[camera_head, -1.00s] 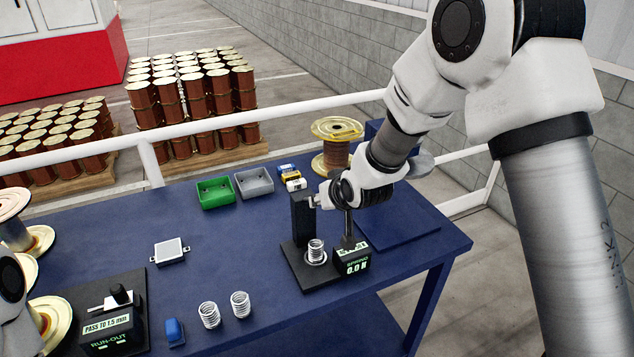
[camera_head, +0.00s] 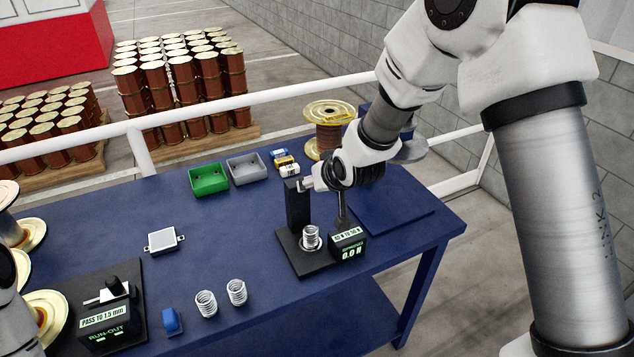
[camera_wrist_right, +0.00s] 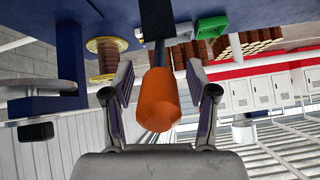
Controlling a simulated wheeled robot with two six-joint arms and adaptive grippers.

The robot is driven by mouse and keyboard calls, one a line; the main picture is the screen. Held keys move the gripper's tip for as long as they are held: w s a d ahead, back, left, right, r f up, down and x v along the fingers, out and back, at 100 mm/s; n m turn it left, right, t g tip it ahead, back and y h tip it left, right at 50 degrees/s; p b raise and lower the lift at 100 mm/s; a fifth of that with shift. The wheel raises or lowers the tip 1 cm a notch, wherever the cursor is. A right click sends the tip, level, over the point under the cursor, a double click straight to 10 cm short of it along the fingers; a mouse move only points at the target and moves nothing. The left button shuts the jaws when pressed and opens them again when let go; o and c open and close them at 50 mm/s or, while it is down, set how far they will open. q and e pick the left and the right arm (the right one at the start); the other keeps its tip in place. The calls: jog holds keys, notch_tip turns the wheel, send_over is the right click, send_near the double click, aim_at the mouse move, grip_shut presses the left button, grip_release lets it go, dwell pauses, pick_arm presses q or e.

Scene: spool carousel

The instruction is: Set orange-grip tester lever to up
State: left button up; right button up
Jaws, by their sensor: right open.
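The spring tester is a black base with an upright column (camera_head: 298,207), a coil spring (camera_head: 311,238) on its base and a display (camera_head: 347,246) reading 0.0 N. The orange lever grip (camera_wrist_right: 158,100) shows large in the right wrist view, on a dark shaft (camera_wrist_right: 158,52); in the head view my right gripper hides it. My right gripper (camera_head: 307,184) is beside the column's top. In the wrist view its two open fingers (camera_wrist_right: 160,92) stand either side of the orange grip, with gaps visible on both sides. My left gripper is out of view.
Free table surface lies left of the tester.

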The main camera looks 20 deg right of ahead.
jog(key=v, duration=1.1)
jog(key=shift+s+r, duration=0.25)
jog(key=shift+r, duration=0.05)
